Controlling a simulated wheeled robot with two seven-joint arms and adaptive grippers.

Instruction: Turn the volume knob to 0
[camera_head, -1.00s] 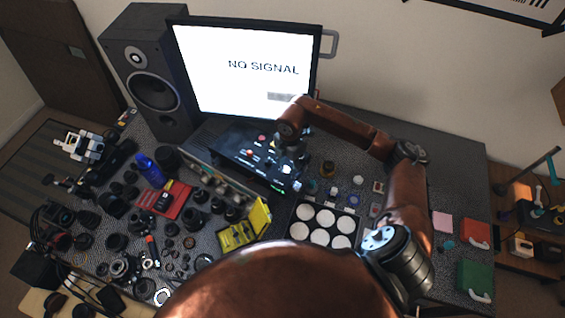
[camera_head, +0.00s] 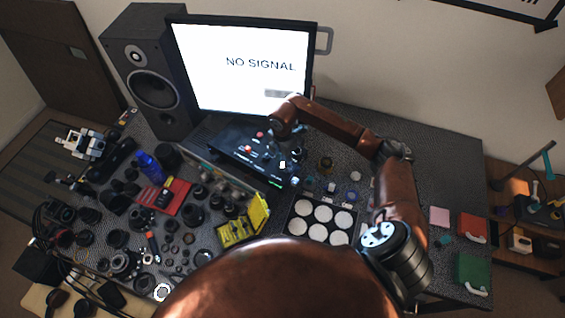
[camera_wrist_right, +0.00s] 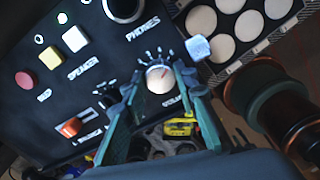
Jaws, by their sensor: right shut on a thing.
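The volume knob (camera_wrist_right: 159,78) is a round, pale-faced knob with white tick marks around it on a black control panel (camera_wrist_right: 70,110). My right gripper (camera_wrist_right: 157,84) is over the panel in the wrist view, with one dark green finger on each side of the knob, shut on it. The fingers partly cover the printed label below the knob. In the head view the black device (camera_head: 232,150) stands in front of the monitor, and my right gripper (camera_head: 281,160) reaches down to its right end. The knob's pointer is too unclear to read. My left gripper is not in view.
The panel also bears a red button (camera_wrist_right: 25,79), a yellow button (camera_wrist_right: 50,58) and an orange switch (camera_wrist_right: 70,127). A pale blue cube (camera_wrist_right: 198,48) lies close to the knob. A tray of white discs (camera_head: 296,232) is to the right. Lens parts crowd the left.

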